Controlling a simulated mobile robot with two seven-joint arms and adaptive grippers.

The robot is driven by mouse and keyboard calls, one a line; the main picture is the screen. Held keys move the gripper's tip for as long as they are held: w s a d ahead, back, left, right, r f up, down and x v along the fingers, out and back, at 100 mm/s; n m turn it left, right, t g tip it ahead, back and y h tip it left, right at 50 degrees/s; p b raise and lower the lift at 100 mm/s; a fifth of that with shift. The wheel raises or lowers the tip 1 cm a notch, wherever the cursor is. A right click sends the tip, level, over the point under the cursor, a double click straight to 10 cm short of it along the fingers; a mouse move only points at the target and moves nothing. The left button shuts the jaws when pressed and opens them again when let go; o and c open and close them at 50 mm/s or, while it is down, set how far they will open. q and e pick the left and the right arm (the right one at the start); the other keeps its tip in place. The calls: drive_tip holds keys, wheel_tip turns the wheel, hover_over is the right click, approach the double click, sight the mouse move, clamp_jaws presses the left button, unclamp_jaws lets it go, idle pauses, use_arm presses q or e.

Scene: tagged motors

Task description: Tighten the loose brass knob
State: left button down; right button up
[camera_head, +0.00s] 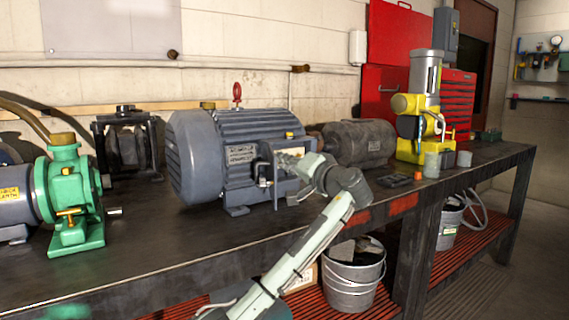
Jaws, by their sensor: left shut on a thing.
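A large grey-blue motor (262,125) stands on the dark bench, with a terminal box on its front side. My left gripper (287,159) reaches up from below and is at the front of this box. It is shut on a small brass knob there, which the fingers mostly hide. A small yellow-brass fitting (289,135) shows just above the box. My right gripper is not in view.
The bench (165,238) runs across the picture. A dark, dirty motor (358,142) stands right of the grey-blue one, and a yellow and grey machine (418,110) is beyond it. A metal bucket (352,285) stands on the lower red shelf. The bench front left of my arm is clear.

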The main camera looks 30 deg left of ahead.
use_arm(q)
drive_tip(key=m, duration=0.5)
drive_tip(key=shift+f, duration=0.1)
drive_tip(key=shift+m, duration=0.3)
idle(0.4)
drive_tip(key=c, duration=1.8)
unclamp_jaws()
drive_tip(key=shift+d, duration=0.1)
drive_tip(key=v, duration=1.2)
